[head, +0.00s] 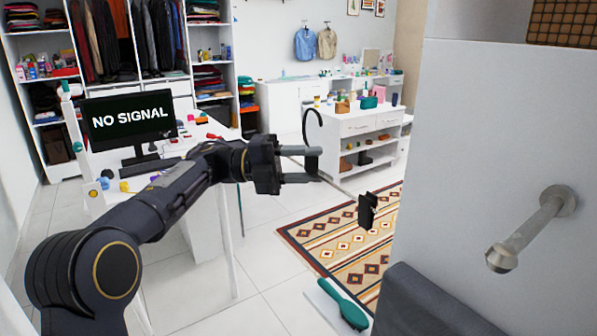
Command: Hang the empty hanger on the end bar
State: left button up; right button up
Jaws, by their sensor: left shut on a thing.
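My left gripper (317,164) comes in from the left and is shut on the hanger near the base of its hook. The hanger's dark curved hook (308,122) stands up above the fingers. A thin bar runs down to the right from the fingers to a black clip (367,211), and nothing hangs from it. The end bar (530,232) is a short metal peg with a round knob, sticking out of the pale wardrobe panel at the right. The hanger is well left of the peg and apart from it. My right gripper is out of view.
The pale panel (480,130) fills the right side. A wire basket (563,22) is at the top right. A green brush (343,305) lies at the lower middle, beside a dark grey block (425,302). Patterned rug (330,243), desk with monitor (130,118) and shelves lie beyond.

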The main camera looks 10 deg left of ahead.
aim_at(370, 203)
pick_arm(q)
jog(key=s+d+b, duration=0.2)
jog(key=s+d, duration=0.1)
jog(key=s, duration=0.1)
jog(key=s+d+b, duration=0.3)
jog(key=s+d, duration=0.1)
jog(key=s+d+b, duration=0.2)
jog(key=s+d, duration=0.1)
jog(key=s, duration=0.1)
jog(key=shift+s+d, duration=0.15)
jog(key=shift+d, duration=0.05)
jog(key=s+d+b, duration=0.1)
jog(key=s+d, duration=0.6)
jog(key=s, duration=0.2)
jog(key=shift+d, duration=0.35)
dwell(0.3)
jog(key=s+d, duration=0.5)
jog(key=shift+s, duration=0.35)
dwell(0.6)
jog(key=shift+f, duration=0.1)
dwell(0.5)
